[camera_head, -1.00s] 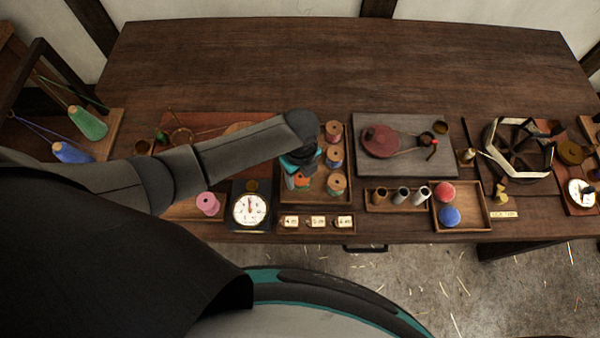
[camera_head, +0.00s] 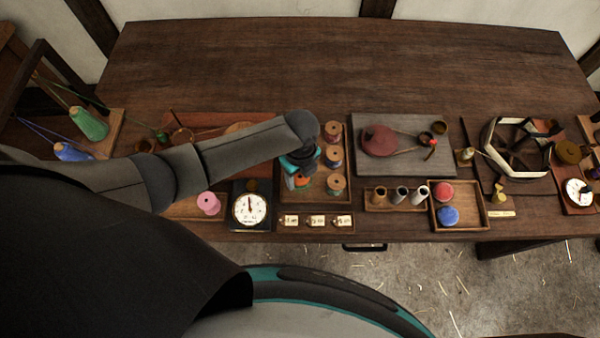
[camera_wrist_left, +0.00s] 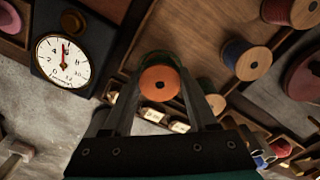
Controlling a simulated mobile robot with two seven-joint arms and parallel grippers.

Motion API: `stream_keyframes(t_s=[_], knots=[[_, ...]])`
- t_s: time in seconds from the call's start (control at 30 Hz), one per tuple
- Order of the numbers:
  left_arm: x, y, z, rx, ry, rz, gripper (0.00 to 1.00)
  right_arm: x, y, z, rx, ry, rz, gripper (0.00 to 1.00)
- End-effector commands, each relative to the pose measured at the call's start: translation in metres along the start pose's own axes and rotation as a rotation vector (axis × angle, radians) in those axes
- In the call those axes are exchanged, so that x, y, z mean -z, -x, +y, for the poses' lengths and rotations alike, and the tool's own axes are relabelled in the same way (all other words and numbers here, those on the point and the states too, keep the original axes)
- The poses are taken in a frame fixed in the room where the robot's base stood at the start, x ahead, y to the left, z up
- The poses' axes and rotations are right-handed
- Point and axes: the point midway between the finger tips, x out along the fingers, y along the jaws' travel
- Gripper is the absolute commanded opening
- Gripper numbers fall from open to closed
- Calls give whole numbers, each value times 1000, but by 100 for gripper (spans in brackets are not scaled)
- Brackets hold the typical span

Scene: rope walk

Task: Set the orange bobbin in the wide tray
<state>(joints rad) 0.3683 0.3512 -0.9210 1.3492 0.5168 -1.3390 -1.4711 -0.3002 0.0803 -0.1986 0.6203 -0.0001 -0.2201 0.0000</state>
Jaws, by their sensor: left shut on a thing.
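My left gripper (camera_head: 299,178) reaches down over the left part of a wooden tray (camera_head: 318,192) of bobbins in the head view. In the left wrist view its fingers (camera_wrist_left: 160,92) are shut on the orange bobbin (camera_wrist_left: 160,83), whose round end with a dark hole faces the camera. A bit of the orange bobbin (camera_head: 303,182) also shows below the gripper in the head view. Something green (camera_wrist_left: 158,58) shows just behind it. Whether the bobbin touches the tray floor I cannot tell. My right gripper is not in view.
Red (camera_head: 333,130), blue (camera_head: 333,157) and tan-ended (camera_head: 336,184) bobbins stand along the tray's right side. A dial scale (camera_head: 249,209) and pink bobbin (camera_head: 208,203) are to the left. Another tray (camera_head: 474,222) holds red and blue balls. The table's back is clear.

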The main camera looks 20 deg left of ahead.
Motion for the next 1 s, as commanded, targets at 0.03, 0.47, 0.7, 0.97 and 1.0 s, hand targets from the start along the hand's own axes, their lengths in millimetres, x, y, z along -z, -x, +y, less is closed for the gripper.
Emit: stream_keyframes(t_s=[0.03, 0.47, 0.7, 0.97, 1.0], knots=[[0, 0, 0, 1, 0, 0, 27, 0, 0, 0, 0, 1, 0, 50], [0, -4, 0, 0, 0, 0, 27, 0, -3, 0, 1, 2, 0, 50], [0, -14, 0, -1, 0, 0, 27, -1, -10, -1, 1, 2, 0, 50], [0, -18, 0, 0, 0, 0, 27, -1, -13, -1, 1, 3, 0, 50], [0, -18, 0, 0, 0, 0, 27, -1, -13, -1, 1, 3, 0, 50]])
